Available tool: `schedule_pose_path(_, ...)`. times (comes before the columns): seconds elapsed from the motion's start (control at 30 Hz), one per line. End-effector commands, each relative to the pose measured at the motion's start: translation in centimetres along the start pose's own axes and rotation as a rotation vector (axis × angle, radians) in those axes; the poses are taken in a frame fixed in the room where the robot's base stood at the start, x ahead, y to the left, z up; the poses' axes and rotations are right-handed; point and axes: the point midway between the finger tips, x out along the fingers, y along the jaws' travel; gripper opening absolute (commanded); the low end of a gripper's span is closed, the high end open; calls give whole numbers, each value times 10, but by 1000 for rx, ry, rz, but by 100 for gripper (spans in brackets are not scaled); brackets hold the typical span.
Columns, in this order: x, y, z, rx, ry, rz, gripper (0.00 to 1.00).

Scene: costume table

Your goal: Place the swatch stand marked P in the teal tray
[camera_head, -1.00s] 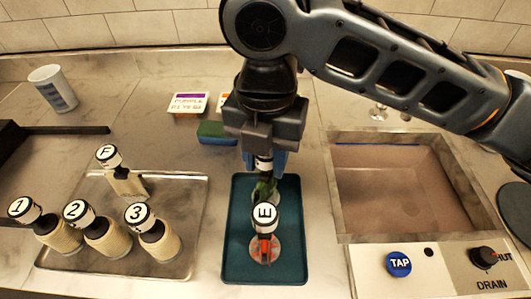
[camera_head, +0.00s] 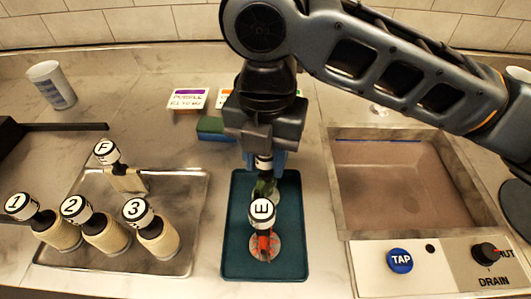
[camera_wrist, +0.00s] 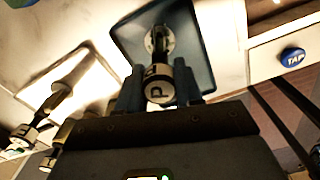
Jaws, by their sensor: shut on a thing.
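The stand marked P (camera_wrist: 158,90) is between the two blue fingers of my gripper (camera_wrist: 160,92), which is shut on its black-and-white head. In the head view its green swatch (camera_head: 265,187) shows below my gripper (camera_head: 264,163), upright over the back part of the teal tray (camera_head: 233,252). I cannot tell whether its base touches the tray floor. A stand marked E (camera_head: 263,212), with a red-orange swatch, stands in the tray in front of it. The tray also shows in the wrist view (camera_wrist: 203,60).
A sink (camera_head: 400,190) with a TAP button (camera_head: 400,259) is at right. Label blocks (camera_head: 188,98) and a sponge (camera_head: 212,128) lie behind the tray.

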Motion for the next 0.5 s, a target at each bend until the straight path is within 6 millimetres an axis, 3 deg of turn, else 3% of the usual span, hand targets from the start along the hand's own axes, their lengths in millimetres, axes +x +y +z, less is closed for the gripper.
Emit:
schedule_pose_path(0.17,0,0,0,0,0,0,0)
schedule_pose_path(0.2,0,0,0,0,0,0,38)
schedule_pose_path(0.5,0,0,0,0,0,0,65)
